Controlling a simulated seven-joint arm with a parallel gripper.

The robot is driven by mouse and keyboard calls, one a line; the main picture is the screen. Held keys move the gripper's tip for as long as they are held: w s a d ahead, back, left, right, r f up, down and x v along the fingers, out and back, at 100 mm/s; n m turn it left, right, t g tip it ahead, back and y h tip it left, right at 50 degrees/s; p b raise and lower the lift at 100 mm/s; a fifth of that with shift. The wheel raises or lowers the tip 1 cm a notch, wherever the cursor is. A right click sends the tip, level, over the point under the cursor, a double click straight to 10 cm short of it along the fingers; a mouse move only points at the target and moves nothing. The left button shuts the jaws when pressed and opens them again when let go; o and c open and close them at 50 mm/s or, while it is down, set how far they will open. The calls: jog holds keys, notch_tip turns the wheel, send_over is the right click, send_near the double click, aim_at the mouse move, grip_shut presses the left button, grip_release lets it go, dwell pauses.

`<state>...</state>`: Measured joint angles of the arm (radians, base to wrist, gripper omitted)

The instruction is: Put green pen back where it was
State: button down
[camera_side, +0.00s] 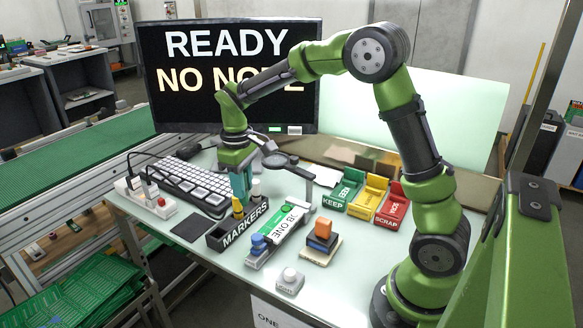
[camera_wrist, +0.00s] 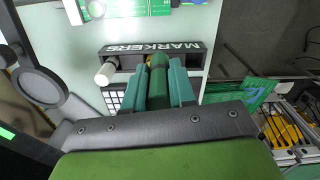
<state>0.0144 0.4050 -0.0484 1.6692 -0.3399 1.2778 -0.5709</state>
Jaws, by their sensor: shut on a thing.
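My gripper (camera_side: 240,183) points down over the black holder labelled MARKERS (camera_side: 216,239), on the left-middle of the table. Its teal fingers are shut on the green pen (camera_wrist: 158,82), which shows between them in the wrist view. In the side view the fingers hide most of the pen. A yellow marker (camera_side: 237,207) stands in the holder just below the fingers. A white-capped marker (camera_side: 256,187) stands to their right, and it also shows in the wrist view (camera_wrist: 106,72). I cannot tell whether the pen's lower end is inside a slot.
A white keyboard (camera_side: 188,184) and a power strip (camera_side: 150,197) lie left of the holder. The JOB ONE board (camera_side: 283,232) lies to its right. Green KEEP, yellow and red SCRAP trays (camera_side: 391,208) stand farther right. A monitor (camera_side: 230,110) reads READY, NO NOTE.

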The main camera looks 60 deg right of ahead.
jog(key=w+a+m, duration=0.2)
jog(key=w+a, duration=0.2)
jog(key=a, duration=0.2)
notch_tip(320, 180, down, 9)
jog(key=shift+a+f, duration=0.1)
jog(key=shift+a, duration=0.05)
jog(key=shift+f, duration=0.1)
jog(key=c, duration=0.9)
grip_release()
jog(key=shift+c, duration=0.2)
